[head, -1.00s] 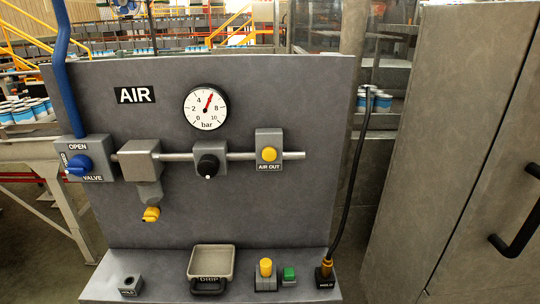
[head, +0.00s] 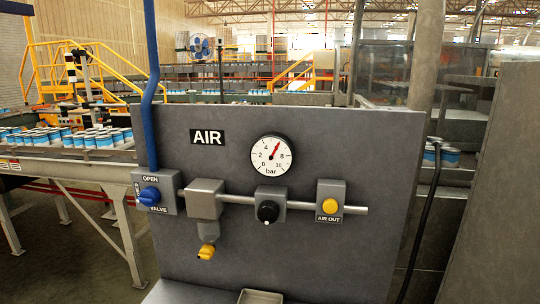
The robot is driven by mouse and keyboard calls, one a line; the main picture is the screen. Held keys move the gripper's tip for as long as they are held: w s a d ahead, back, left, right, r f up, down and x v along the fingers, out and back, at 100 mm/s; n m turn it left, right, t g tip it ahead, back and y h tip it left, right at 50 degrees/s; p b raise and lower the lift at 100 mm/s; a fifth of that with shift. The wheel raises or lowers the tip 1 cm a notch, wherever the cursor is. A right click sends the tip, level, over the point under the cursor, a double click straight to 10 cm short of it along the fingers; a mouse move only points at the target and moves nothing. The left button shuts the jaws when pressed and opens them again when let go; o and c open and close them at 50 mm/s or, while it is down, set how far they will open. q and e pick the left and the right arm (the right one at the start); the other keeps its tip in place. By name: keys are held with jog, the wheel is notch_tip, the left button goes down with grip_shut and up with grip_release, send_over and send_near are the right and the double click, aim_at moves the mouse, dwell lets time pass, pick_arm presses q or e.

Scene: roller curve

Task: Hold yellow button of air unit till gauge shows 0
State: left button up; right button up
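The grey air unit panel (head: 300,245) stands in front of me with an AIR label. The yellow button (head: 330,206) is on the AIR OUT box at the right end of the pipe. The round white gauge (head: 272,156) is above the pipe; its red needle points up and right, between 4 and 8, around 6. A blue valve knob (head: 149,196) is at the pipe's left end, and a black knob (head: 268,211) is left of the yellow button. Neither of my grippers is in view.
A yellow drain piece (head: 207,251) hangs under the pipe. A tray (head: 260,297) shows at the bottom edge. A conveyor with several blue-and-white cans (head: 95,139) is at left. A black hose (head: 424,230) and a grey cabinet (head: 500,210) are at right.

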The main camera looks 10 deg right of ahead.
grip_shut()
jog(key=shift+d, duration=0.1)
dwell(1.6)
